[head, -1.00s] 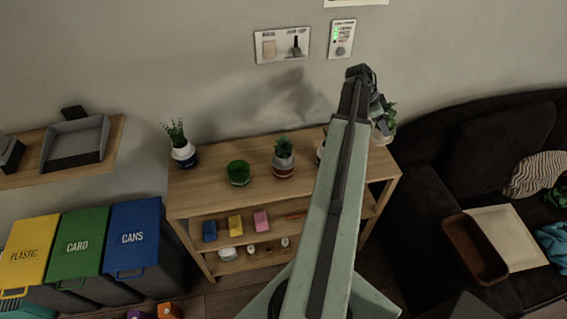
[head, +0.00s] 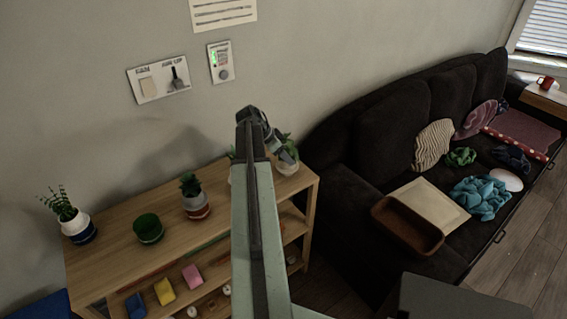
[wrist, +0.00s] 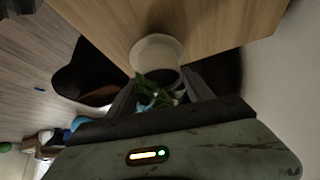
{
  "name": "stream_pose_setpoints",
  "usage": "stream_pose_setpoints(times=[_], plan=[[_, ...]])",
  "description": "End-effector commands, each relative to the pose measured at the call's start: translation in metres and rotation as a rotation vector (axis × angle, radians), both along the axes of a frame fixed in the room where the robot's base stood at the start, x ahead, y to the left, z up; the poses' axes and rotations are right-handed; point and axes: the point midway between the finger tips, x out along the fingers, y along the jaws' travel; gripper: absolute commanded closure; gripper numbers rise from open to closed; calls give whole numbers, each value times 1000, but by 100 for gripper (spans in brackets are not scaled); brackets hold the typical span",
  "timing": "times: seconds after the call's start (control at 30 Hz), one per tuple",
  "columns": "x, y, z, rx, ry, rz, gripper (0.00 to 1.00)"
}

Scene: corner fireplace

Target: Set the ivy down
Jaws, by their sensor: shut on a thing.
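The ivy (head: 288,153), green leaves in a whitish pot, is at the right end of the wooden shelf unit's top (head: 245,172) in the head view. My gripper (head: 277,143) is at the pot, shut on it. In the wrist view the pale pot (wrist: 157,52) and the leaves (wrist: 150,90) are between my fingers. The pot overlaps the wooden top and its edge in that view. I cannot tell whether its base touches the wood. My arm hides part of the shelf top.
A blue-white pot plant (head: 75,228), a green pot (head: 148,229) and a striped pot plant (head: 194,198) stand left on the same top. The wall with its switch plate (head: 159,80) is behind. A dark sofa (head: 345,160) stands close on the right.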

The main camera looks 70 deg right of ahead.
Motion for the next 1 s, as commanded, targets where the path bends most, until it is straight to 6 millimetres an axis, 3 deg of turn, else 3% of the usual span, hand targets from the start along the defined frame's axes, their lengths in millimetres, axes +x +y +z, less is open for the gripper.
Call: stream_pose_setpoints(times=[0.03,0.33,0.37,0.43,0.77,1.0], plan=[[0,0,-7,-1,1,0,91],[0,0,-7,0,0,1,91],[1,0,-7,0,0,1,38],[1,0,-5,0,0,1,18],[1,0,-4,0,0,1,18],[9,9,21,0,0,4,18]])
